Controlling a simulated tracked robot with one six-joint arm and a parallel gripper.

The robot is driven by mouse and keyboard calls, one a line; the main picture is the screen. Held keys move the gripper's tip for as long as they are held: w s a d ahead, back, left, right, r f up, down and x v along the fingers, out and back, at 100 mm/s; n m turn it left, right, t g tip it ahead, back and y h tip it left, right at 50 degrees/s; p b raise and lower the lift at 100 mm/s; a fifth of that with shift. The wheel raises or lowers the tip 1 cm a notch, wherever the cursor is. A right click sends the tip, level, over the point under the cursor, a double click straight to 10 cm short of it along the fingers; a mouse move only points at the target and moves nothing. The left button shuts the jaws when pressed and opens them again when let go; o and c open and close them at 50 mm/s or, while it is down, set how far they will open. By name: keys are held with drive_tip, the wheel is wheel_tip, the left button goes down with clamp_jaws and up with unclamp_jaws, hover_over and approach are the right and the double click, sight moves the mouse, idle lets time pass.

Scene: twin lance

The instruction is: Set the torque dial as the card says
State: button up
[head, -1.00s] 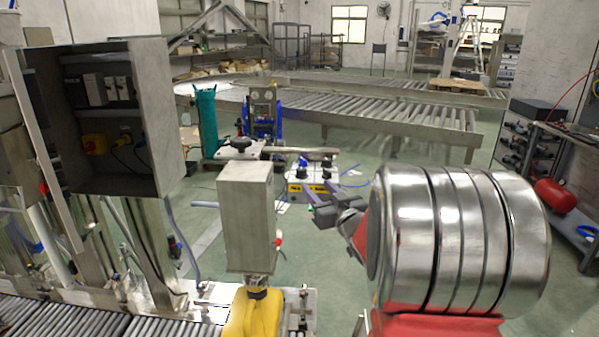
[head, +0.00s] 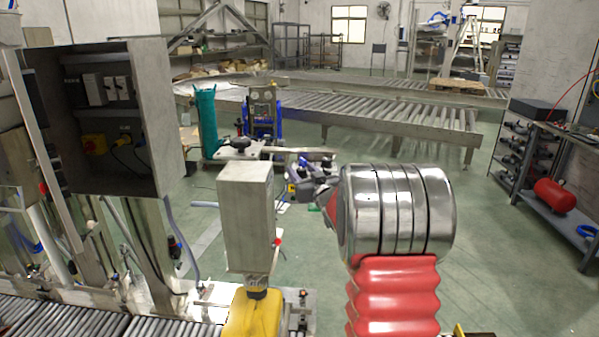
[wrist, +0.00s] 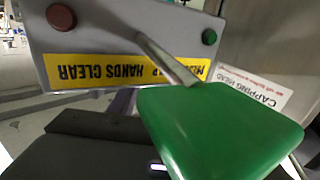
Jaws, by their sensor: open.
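My gripper (head: 306,180) is open in the head view, dark jaws pointing left, in front of a small control box (head: 291,188) with yellow labels. The gripper hides much of that box. A large green block (wrist: 215,130) with a metal rod fills the lower right there, and a dark slab (wrist: 85,150) lies lower left. I cannot make out the torque dial or its setting.
A grey panel (wrist: 120,35) has a red button (wrist: 60,16), a green button (wrist: 209,37) and a yellow "HANDS CLEAR" label (wrist: 95,70). A grey box (head: 246,215) on a yellow base stands left of my arm. Open floor (head: 500,260) lies right.

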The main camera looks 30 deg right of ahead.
drive_tip(key=shift+w+d, duration=0.1)
drive_tip(key=shift+w, duration=0.35)
drive_tip(key=c, duration=1)
